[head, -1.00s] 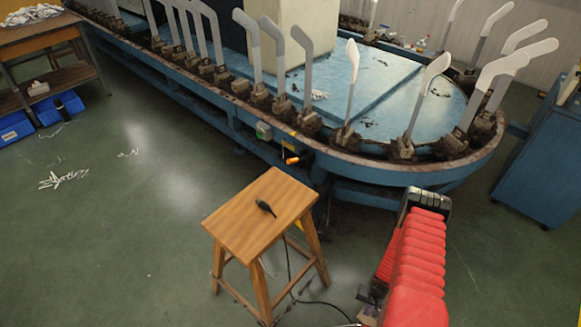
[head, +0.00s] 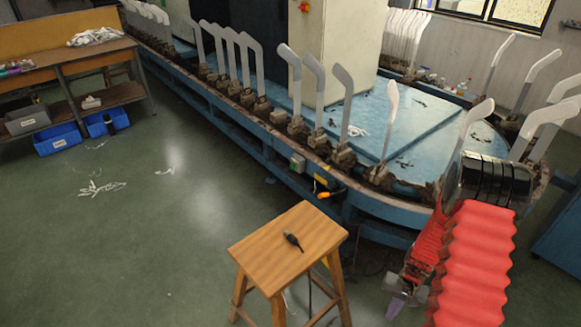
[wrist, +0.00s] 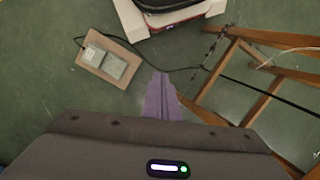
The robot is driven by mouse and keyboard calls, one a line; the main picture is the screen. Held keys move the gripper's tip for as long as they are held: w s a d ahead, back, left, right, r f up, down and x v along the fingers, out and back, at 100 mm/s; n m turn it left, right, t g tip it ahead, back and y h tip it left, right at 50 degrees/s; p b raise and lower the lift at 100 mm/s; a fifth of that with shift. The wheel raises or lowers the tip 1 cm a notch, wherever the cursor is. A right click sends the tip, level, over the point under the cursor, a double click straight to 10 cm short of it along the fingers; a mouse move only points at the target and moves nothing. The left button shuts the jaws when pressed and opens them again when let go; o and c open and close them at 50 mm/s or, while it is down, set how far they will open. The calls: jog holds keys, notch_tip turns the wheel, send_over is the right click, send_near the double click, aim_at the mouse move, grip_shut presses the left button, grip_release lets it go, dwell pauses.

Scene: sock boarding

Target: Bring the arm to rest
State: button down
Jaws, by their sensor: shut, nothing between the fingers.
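My arm, with its red ribbed cover, stands at the lower right of the head view. My gripper (head: 396,303) hangs below its black elbow, low and to the right of the stool, away from the machine's rim. In the wrist view the gripper's purple fingers (wrist: 163,97) are together and point over the green floor. Nothing shows between them. The gripper touches nothing that I can see.
A wooden stool (head: 270,253) with a small dark tool (head: 293,241) on it stands left of my arm. The blue boarding machine (head: 250,148) with upright grey forms runs behind. A pedal on a board (wrist: 106,61) and a cable lie on the floor. Open floor (head: 180,250) is at left.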

jog(key=s+a+r+n+t, duration=0.1)
jog(key=s+a+r, duration=0.3)
jog(key=r, duration=1.2)
jog(key=s+a+r+n+t+h, duration=0.1)
jog(key=a+r, duration=0.6)
jog(key=r, duration=0.8)
jog(key=s+a+r+n+t, duration=0.3)
jog(key=s+a+r+t, duration=0.2)
jog(key=r, duration=1.1)
jog(key=shift+s+a+r+h, duration=0.35)
jog(key=shift+s+a, duration=0.35)
jog(key=shift+s, duration=0.5)
